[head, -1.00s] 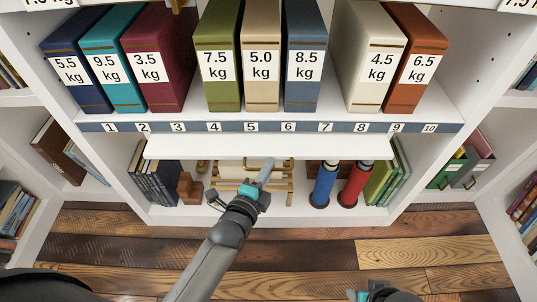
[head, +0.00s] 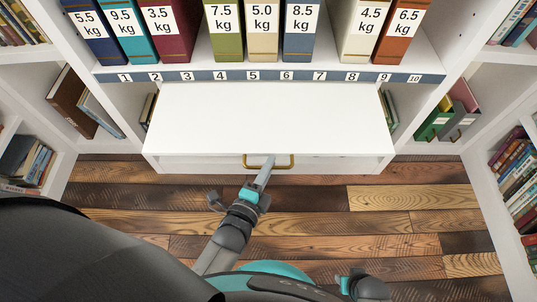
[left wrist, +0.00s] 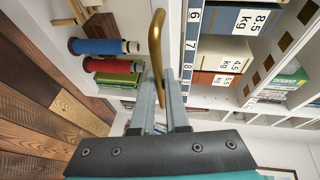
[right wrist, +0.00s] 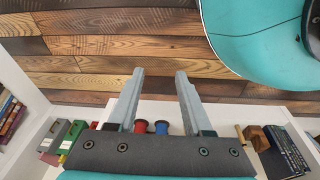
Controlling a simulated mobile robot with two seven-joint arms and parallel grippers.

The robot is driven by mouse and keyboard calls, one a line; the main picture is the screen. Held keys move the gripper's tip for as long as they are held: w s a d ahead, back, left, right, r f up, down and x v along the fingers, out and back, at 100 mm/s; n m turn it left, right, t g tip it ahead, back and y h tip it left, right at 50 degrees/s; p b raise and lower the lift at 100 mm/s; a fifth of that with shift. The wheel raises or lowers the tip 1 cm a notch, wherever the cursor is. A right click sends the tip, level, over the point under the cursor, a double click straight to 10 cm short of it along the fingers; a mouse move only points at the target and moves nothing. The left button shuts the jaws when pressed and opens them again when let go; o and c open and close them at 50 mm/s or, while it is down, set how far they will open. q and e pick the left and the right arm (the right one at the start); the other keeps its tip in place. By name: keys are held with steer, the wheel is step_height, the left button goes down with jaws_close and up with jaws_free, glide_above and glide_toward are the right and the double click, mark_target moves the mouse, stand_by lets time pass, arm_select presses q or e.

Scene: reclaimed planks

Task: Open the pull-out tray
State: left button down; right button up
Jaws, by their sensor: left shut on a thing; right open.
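The white pull-out tray (head: 275,118) is extended out from under the numbered shelf strip in the head view. Its brass handle (head: 284,167) is on the front edge. My left gripper (head: 269,163) is shut on the handle. The left wrist view shows the brass handle (left wrist: 156,50) between the left fingers (left wrist: 162,85). My right gripper (head: 362,287) is low at the bottom of the head view, away from the tray. The right wrist view shows its fingers (right wrist: 160,88) spread apart and empty.
Labelled weight binders (head: 227,32) stand on the shelf above the tray. The blue roll (left wrist: 100,47) and red roll (left wrist: 110,66) are on the lower shelf. Side bookcases (head: 515,170) flank the area. The wooden floor (head: 330,200) in front of the tray is clear.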

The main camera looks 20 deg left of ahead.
arm_select(q)
steer(key=shift+s+d+p, duration=0.2)
steer(key=shift+s+d, duration=0.1)
steer(key=shift+s, duration=0.6)
steer(key=shift+s+d+p, duration=0.15)
steer(key=shift+s+d, duration=0.1)
steer(key=shift+s, duration=0.65)
arm_select(e)
steer(key=shift+s+d+f, duration=0.35)
steer(key=shift+s, duration=0.25)
steer(key=shift+s+d+f, duration=0.3)
steer(key=shift+s+d, duration=0.05)
steer(key=shift+s, duration=0.2)
arm_select(q)
steer(key=c, duration=1.2)
jaws_free()
steer(key=p+v, duration=0.3)
steer(key=v, duration=1.2)
arm_select(e)
steer(key=s+d+f, duration=0.2)
steer(key=s+d, duration=0.2)
steer(key=s, duration=0.2)
steer(key=shift+d+h, duration=0.2)
steer(key=shift+h, duration=0.1)
